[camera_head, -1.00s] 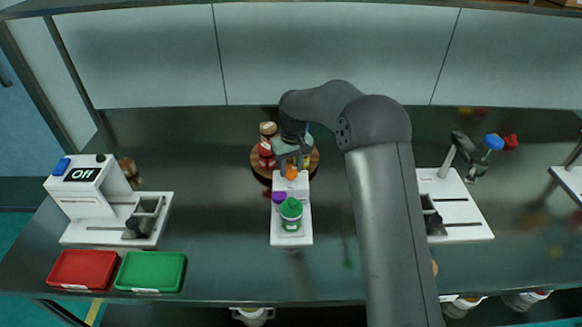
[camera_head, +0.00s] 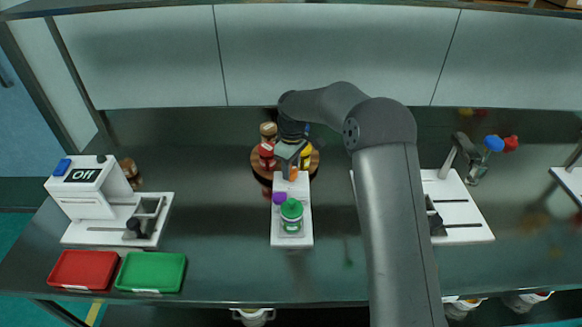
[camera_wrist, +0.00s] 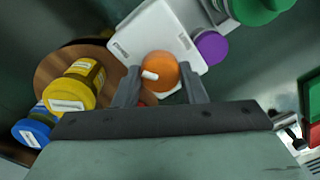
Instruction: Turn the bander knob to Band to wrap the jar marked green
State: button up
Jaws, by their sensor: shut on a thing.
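My gripper (camera_head: 290,165) is over the far end of a white unit (camera_head: 277,238) in the middle of the bench. Its fingers, also in the wrist view (camera_wrist: 160,88), are shut on a round orange knob (camera_wrist: 160,68). The knob has a white mark pointing left in the wrist view. In the head view my gripper partly hides the orange knob (camera_head: 293,174). A jar with a green lid (camera_head: 291,208) stands upright on the near part of the unit. A purple round part (camera_head: 279,198) is beside it. No lettering around the knob is readable.
A round wooden stand (camera_head: 258,163) with several jars is just behind the unit. A white machine reading "OFF" (camera_head: 84,175), a red tray (camera_head: 82,269) and a green tray (camera_head: 151,271) are at left. Another white device (camera_head: 470,212) is at right.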

aim_at(292, 168)
dwell(0.3)
jog(key=o, duration=1)
jog(key=r, duration=1.7)
jog(key=shift+w+d+r, duration=0.15)
jog(key=shift+w+r, duration=0.1)
jog(key=shift+w, duration=0.05)
